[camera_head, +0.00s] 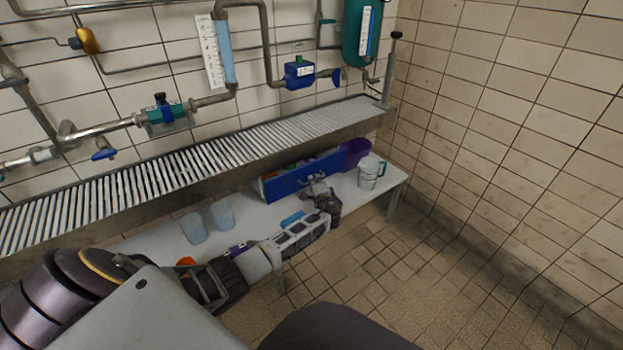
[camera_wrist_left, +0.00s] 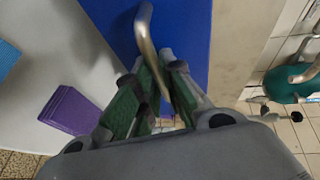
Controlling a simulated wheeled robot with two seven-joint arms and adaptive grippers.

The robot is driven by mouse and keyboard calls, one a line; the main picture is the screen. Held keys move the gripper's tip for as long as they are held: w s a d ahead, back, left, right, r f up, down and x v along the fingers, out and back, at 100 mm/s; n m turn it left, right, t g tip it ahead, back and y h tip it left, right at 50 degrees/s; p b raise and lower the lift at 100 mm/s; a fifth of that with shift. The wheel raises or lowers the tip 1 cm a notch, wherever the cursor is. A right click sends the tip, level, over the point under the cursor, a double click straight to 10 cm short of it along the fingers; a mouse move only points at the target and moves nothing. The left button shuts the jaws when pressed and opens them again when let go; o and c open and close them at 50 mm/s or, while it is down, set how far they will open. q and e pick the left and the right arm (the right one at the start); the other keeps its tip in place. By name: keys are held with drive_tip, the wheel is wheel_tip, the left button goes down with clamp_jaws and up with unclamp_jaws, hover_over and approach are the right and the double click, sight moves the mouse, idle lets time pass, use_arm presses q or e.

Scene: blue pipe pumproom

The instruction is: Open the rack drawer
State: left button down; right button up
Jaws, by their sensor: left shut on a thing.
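The rack drawer (camera_head: 280,188) has a long blue front and sits above the white bench, under the slatted metal rack. Its blue front (camera_wrist_left: 190,22) fills the top middle of the left wrist view, with a bent metal bar handle (camera_wrist_left: 145,30) on it. My left gripper (camera_head: 318,184) is at the drawer front, right of its middle. In the wrist view its green-padded fingers (camera_wrist_left: 168,78) are closed around the handle. Small orange and green bits show behind the blue front; how far the drawer stands out is hard to tell. My right gripper is not in view.
Purple (camera_head: 238,248) and blue (camera_head: 292,218) blocks lie near my left arm. The slatted rack (camera_head: 200,160) runs above. Tiled floor at right is free.

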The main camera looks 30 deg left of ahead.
use_arm(q)
drive_tip(key=s+d+p, duration=0.1)
drive_tip(key=s+d, duration=0.2)
drive_tip(key=d, duration=0.4)
drive_tip(key=s+d, duration=0.3)
drive_tip(key=d, duration=0.4)
drive_tip(key=shift+d+p, duration=0.35)
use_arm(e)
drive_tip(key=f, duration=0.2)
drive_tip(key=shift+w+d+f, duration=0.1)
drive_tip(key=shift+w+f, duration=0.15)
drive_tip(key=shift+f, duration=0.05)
use_arm(q)
drive_tip(key=c, duration=1.5)
unclamp_jaws()
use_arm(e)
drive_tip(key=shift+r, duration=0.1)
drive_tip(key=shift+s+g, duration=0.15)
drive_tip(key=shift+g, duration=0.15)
use_arm(q)
drive_tip(key=shift+s+d, duration=0.1)
drive_tip(key=shift+v, duration=3.65)
